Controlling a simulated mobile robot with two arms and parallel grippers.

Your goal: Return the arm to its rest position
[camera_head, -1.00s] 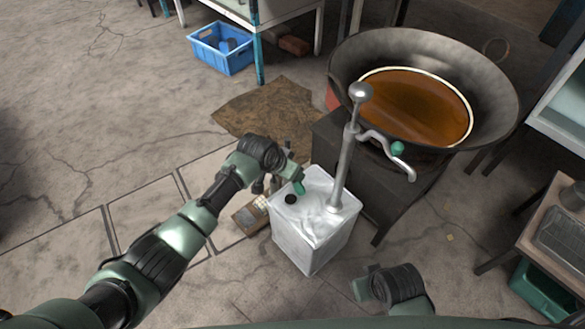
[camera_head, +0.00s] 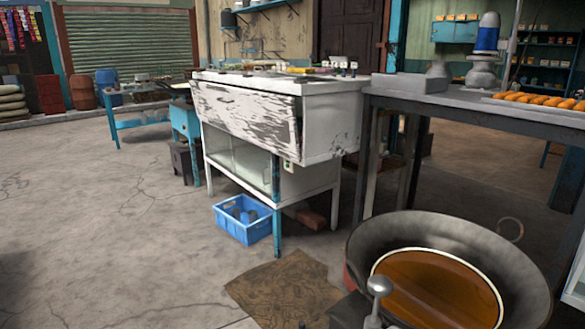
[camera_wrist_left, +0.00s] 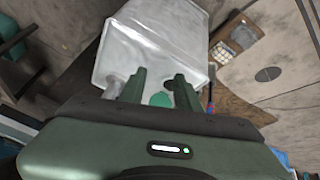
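My left gripper (camera_wrist_left: 160,77) shows in the left wrist view with its two green fingers apart. A whitish metal can (camera_wrist_left: 155,40) lies beyond the fingertips. A small round green thing (camera_wrist_left: 160,100) shows between the fingers; I cannot tell whether it touches them. In the head view neither gripper nor arm is in sight. There, the round metal top of the pump (camera_head: 380,286) shows at the bottom edge, in front of the wide dark pan (camera_head: 440,228) with brown liquid (camera_head: 435,285). The can is out of the head view.
A blue crate (camera_head: 243,220) stands on the floor under a worn white cabinet (camera_head: 240,110). A brown mat (camera_head: 285,292) lies before it. A dark-framed table (camera_head: 440,105) stands at the right. The floor at the left is largely open.

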